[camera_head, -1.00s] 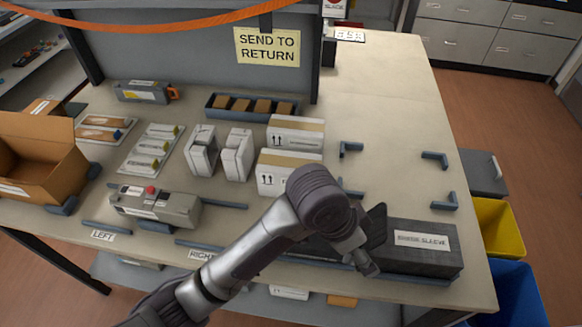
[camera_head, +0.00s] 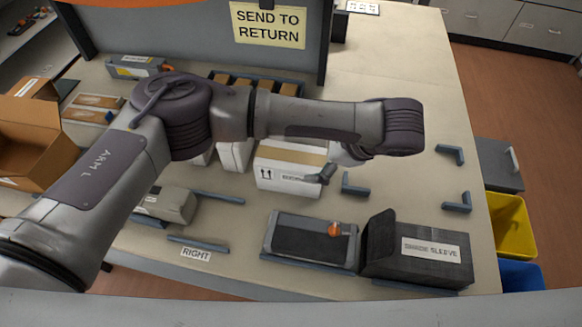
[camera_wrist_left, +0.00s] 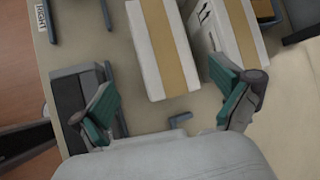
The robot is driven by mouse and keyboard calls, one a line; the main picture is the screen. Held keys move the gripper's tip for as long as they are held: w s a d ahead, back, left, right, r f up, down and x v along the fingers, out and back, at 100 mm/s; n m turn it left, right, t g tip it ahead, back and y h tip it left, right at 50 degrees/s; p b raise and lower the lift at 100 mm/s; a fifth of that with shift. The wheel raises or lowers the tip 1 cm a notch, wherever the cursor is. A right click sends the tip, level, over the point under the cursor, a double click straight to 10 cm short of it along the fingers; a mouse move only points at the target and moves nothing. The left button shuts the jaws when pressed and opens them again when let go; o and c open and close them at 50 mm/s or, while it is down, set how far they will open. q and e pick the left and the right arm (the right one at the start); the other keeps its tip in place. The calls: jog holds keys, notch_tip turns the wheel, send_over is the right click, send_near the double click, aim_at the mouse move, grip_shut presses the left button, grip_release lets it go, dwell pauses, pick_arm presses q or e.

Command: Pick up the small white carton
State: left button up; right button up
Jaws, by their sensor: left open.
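A white carton with a tan tape band (camera_head: 280,172) stands upright on the table, partly behind my left arm in the head view. It also shows at the top middle in the left wrist view (camera_wrist_left: 160,48). I cannot tell which is the small one. My left gripper (camera_head: 325,173) is by the right end of the front carton, partly hidden by its own wrist.
A dark grey cartridge (camera_head: 308,240) and a black box labelled as a sleeve (camera_head: 418,252) lie along the front edge. Blue corner brackets (camera_head: 354,186) mark an empty area to the right. An open brown box (camera_head: 35,140) is at left.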

aim_at(294, 159)
pick_arm(q)
jog(key=x, duration=0.3)
jog(key=shift+w+a+f+p, duration=0.1)
jog(key=shift+w+a+p, duration=0.05)
jog(key=shift+p, duration=0.15)
jog(key=p+x, duration=0.1)
jog(key=x, duration=0.4)
jog(key=c, duration=1.6)
jog(key=shift+r, duration=0.2)
